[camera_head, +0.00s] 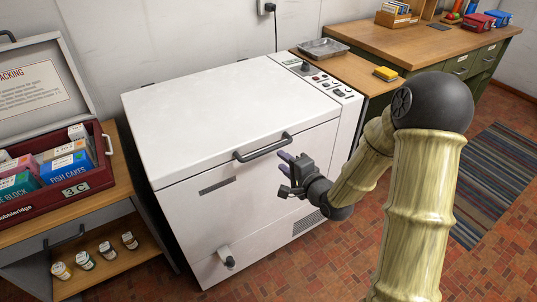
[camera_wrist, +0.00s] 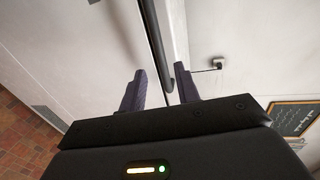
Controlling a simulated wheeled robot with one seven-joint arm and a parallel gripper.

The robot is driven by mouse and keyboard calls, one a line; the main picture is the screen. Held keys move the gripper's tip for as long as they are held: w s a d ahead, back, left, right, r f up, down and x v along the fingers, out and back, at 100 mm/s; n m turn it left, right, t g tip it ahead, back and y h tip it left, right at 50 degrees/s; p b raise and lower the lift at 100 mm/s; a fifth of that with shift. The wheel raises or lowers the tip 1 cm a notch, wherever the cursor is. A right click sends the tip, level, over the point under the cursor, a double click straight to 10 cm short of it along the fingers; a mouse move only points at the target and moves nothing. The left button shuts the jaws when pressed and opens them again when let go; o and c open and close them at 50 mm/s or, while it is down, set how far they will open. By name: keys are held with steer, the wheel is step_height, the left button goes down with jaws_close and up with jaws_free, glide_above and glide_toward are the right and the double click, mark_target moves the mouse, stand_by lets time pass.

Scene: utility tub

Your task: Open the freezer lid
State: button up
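The white chest freezer (camera_head: 250,215) stands in the middle of the head view. Its white lid (camera_head: 215,115) lies flat and looks closed. A dark grey bar handle (camera_head: 262,149) is on the lid's front edge. My gripper (camera_head: 284,162) is in front of the freezer, just below the handle's right end, with its purple fingers pointing at the handle. In the wrist view the two fingers (camera_wrist: 160,78) are apart and empty. The dark handle bar (camera_wrist: 154,40) runs lengthwise from the top towards the gap between them. I cannot tell whether they touch it.
A control panel (camera_head: 318,77) runs along the freezer's right side. A shelf unit with a dark red case (camera_head: 75,197) stands close on the left. A wooden bench (camera_head: 362,72) with a metal tray (camera_head: 323,47) and a yellow sponge (camera_head: 385,73) stands behind right. Brick floor lies in front.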

mark_target(270, 151)
steer(key=x, duration=0.9)
steer(key=shift+w, duration=0.1)
jaws_close()
